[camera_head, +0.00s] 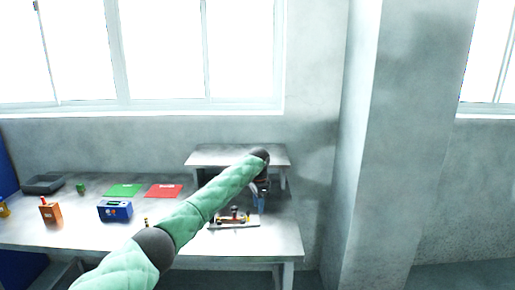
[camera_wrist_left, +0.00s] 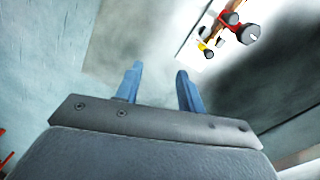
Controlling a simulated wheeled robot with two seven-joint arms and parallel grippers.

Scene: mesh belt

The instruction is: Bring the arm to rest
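My left arm comes in from the lower left in a green padded sleeve and reaches over the right part of the table. My left gripper (camera_head: 260,201) points down beside a small board with coloured parts (camera_head: 234,220). In the left wrist view the two blue fingers of my left gripper (camera_wrist_left: 158,88) stand apart with nothing between them. The board's red, yellow and dark parts (camera_wrist_left: 228,32) show at the upper right there, apart from the fingers. My right gripper is in neither view.
The white table (camera_head: 180,242) bears a blue box (camera_head: 115,210), an orange box (camera_head: 50,213), a green mat (camera_head: 123,190), a red mat (camera_head: 164,191), a dark tray (camera_head: 43,184) and a green cup (camera_head: 80,189). A raised shelf (camera_head: 215,155) stands behind my gripper. A pillar (camera_head: 375,150) rises to the right.

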